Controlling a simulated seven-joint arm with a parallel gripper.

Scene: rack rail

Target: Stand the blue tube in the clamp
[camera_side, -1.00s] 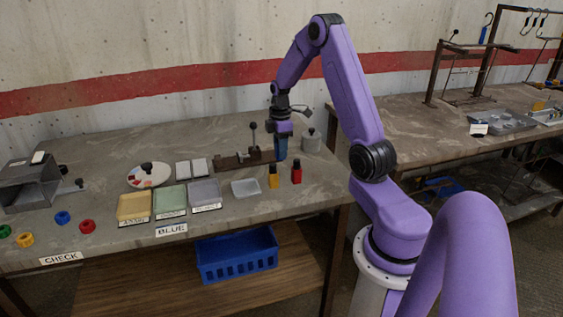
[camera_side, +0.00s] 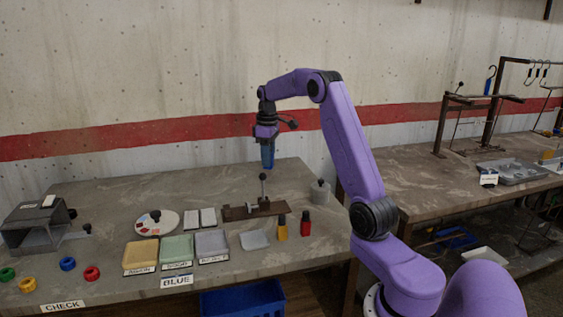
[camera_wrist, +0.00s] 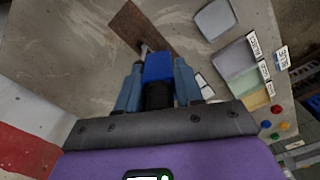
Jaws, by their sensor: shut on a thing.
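My gripper (camera_side: 267,158) is high above the bench, over the far side of the clamp. It is shut on the blue tube (camera_wrist: 158,67), which shows as a blue block with a black part between the two grey-blue fingers in the wrist view. In the side view the fingers largely hide the tube, which points down. The clamp (camera_side: 240,212) is a dark brown bar with an upright black-knobbed lever on the bench. It also shows in the wrist view (camera_wrist: 135,25), partly behind the tube. The tube is clear of the clamp.
A yellow tube (camera_side: 282,232) and a red tube (camera_side: 305,227) stand right of the clamp, near a pale dish (camera_side: 254,239). A lidded grey jar (camera_side: 320,193) stands further right. Yellow, green and grey trays (camera_side: 212,244) lie front left. The air around my gripper is free.

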